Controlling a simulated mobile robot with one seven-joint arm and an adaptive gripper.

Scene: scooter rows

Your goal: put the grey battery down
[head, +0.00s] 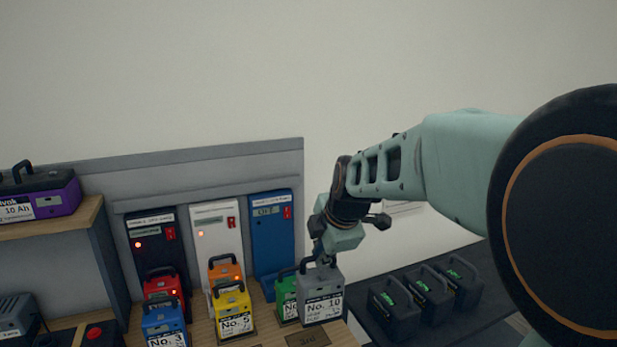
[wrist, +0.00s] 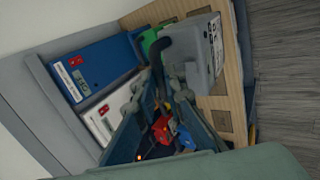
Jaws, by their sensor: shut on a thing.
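The grey battery (head: 321,295), labelled No. 10, is upright at the right end of the wooden bench top, in front of the green battery (head: 287,300). My gripper (head: 322,262) is above it and shut on its black handle. In the wrist view the grey battery (wrist: 203,48) hangs from my gripper (wrist: 168,62) and partly covers the green battery (wrist: 148,40). I cannot tell whether its base touches the bench.
Blue (head: 165,326), yellow (head: 232,310), red (head: 163,285) and orange (head: 224,270) batteries stand left on the bench (head: 262,336). Black, white and blue chargers (head: 273,235) stand behind. Several dark batteries (head: 395,302) sit on a dark surface to the right. A purple battery (head: 50,200) is on a shelf.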

